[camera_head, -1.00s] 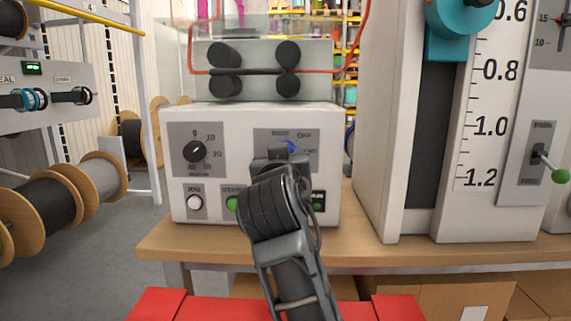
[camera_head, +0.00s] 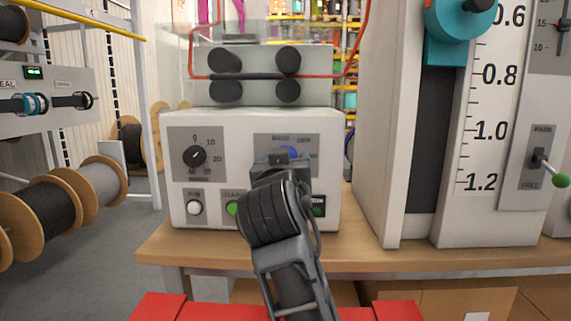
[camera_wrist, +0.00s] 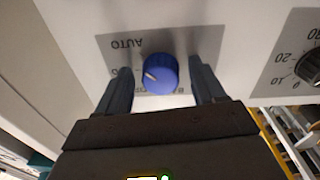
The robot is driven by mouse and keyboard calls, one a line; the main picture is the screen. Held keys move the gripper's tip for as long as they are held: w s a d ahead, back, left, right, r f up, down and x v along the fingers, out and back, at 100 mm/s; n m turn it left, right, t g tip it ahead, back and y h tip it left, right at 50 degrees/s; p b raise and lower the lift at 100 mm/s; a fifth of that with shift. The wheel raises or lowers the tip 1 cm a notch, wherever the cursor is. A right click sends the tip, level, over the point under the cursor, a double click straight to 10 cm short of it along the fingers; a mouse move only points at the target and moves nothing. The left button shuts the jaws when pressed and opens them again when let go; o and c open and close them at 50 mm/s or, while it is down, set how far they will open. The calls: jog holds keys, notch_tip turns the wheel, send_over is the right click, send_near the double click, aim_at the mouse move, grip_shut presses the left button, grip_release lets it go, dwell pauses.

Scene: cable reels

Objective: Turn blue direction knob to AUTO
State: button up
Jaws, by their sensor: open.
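The blue direction knob (camera_wrist: 160,74) sits on a grey label plate on the white control box (camera_head: 222,122). In the wrist view the plate appears upside down, with the word AUTO at its upper left. The knob's pale pointer line points left and slightly up, not straight at the word AUTO. My gripper (camera_wrist: 160,82) is open, with one finger on each side of the knob and a gap visible on both sides. In the head view my gripper covers much of the plate, and only the top of the knob (camera_head: 291,152) shows.
A black dial (camera_head: 194,156) and a white button (camera_head: 194,208) are on the box's left side. A tall white column with a scale (camera_head: 490,130) stands to the right on the wooden bench (camera_head: 200,246).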

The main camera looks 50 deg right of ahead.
jog(key=v, duration=0.7)
jog(key=shift+s+a, duration=0.25)
jog(key=shift+a, duration=0.05)
dwell(0.3)
